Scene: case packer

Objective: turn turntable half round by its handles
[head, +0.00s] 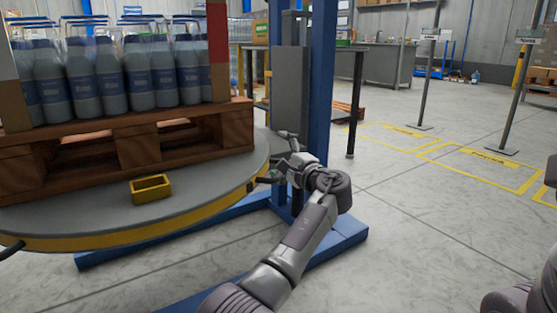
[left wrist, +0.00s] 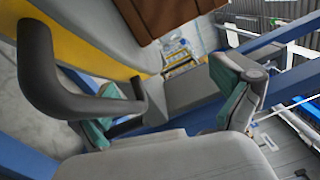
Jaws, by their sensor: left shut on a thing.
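The round grey turntable (head: 210,186) with a yellow rim fills the left of the head view. It carries a wooden pallet (head: 135,148) loaded with bottles. One dark handle (head: 268,180) is on its right rim, partly hidden by my gripper. Another dark handle (head: 11,249) sticks out at the lower left. My left gripper (head: 279,160) is at the right rim, shut on the near handle. In the left wrist view, the bent dark handle (left wrist: 62,92) runs beside the teal-padded fingers (left wrist: 160,112); their exact contact is hard to see. My right gripper is out of view.
A small yellow open box (head: 151,188) sits on the turntable in front of the pallet. A blue column (head: 320,80) with blue floor beams (head: 345,240) stands close behind my left gripper. Open floor with yellow-marked areas (head: 480,168) and sign posts lies to the right.

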